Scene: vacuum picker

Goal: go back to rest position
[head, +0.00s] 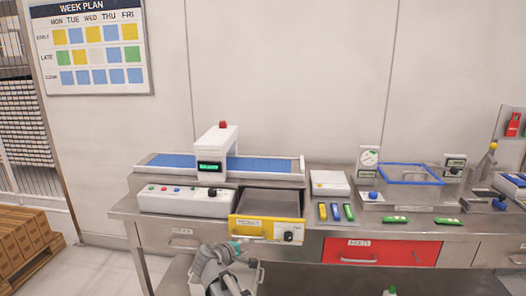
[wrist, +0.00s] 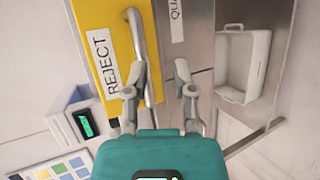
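My gripper (wrist: 160,70) is open, with its two fingers apart and nothing held between them. In the wrist view the yellow drawer front (wrist: 100,40), labelled REJECT, is ahead, with its metal handle (wrist: 136,30) passing close beside the left finger. I cannot tell whether they touch. In the head view my gripper (head: 238,243) is low in front of the left end of the yellow drawer front (head: 250,224). That drawer stands pulled out from the bench, its inside (head: 272,202) showing.
A conveyor (head: 170,161) with a scanner arch (head: 213,158) stands behind the drawer. A red drawer front (head: 395,251) is to the right. A pale bin (wrist: 262,50) lies beyond the gripper's right side.

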